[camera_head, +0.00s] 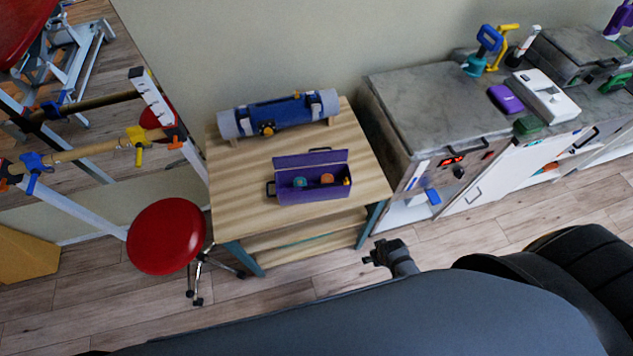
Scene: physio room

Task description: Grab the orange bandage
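The orange bandage (327,179) is a small round roll in the open purple box (311,196), on the right side of its inside. A teal roll (299,182) sits to its left in the same box. The box stands on the light wooden table (240,190) with its lid raised at the back. One dark gripper (372,256), which looks like my right, is low in front of the table's right side, apart from the box. Its fingers are too small to tell whether they are open. My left gripper is not in view.
A blue-and-grey roll (278,113) lies at the table's back. A red stool (166,236) stands at the table's left. A grey-topped cabinet (435,105) is at the right. A large dark grey surface (330,325) fills the foreground.

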